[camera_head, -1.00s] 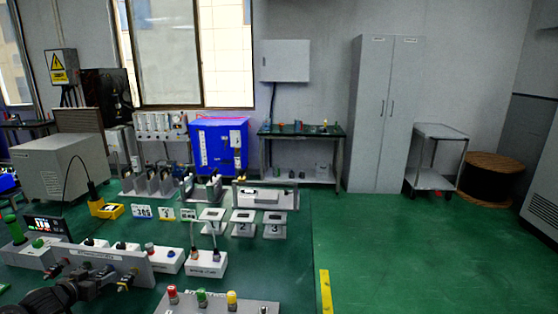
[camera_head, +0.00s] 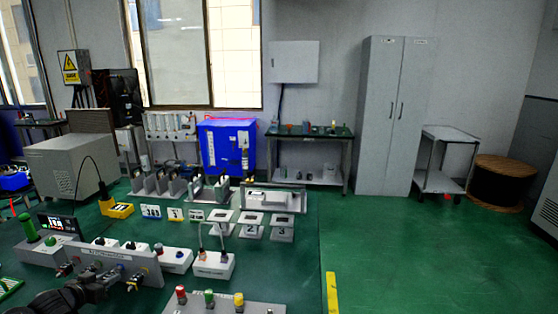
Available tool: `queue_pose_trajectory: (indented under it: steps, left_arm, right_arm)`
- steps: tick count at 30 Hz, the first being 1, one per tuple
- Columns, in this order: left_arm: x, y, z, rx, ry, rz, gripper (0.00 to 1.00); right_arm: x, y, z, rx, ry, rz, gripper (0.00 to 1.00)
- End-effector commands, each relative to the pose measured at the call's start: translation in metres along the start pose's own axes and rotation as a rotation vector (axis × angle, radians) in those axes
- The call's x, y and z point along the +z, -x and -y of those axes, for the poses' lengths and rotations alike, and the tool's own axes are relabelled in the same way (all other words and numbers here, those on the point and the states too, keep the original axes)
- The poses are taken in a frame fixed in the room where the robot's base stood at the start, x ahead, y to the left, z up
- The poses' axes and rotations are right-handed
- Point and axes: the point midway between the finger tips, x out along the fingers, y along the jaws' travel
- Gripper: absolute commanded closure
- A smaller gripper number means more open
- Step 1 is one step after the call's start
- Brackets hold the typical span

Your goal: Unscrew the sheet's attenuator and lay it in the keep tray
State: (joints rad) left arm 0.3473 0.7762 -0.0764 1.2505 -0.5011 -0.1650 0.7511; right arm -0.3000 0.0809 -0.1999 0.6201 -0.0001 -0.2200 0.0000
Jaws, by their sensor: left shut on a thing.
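My left gripper (camera_head: 109,276) reaches in from the bottom left, at the front face of a grey upright panel (camera_head: 150,269) carrying several small connectors. It is shut on a small part at that face, which looks like the attenuator; the jaws and dark wrist mostly hide it. I cannot tell whether the part is still on its connector. A low grey tray (camera_head: 299,201) with a pale block in it stands at the back right of the bench; I cannot tell if it is the keep tray. My right gripper is not in view.
Numbered stands (camera_head: 281,223) and a white box with a cable loop (camera_head: 212,265) stand right of the panel. A board with red, green and yellow knobs (camera_head: 210,300) is at the front. A display unit (camera_head: 59,223) stands behind left. Green floor right of the bench is clear.

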Motion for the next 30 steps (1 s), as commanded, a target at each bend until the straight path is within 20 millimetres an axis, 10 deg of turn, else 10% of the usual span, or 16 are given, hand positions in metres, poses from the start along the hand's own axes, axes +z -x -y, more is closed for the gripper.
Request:
queue_pose_trajectory:
  steps: [30]
  left_arm:
    - [0.014,0.038,0.000,0.000,0.001,-0.001,1.00]
  right_arm:
    - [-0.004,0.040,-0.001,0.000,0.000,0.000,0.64]
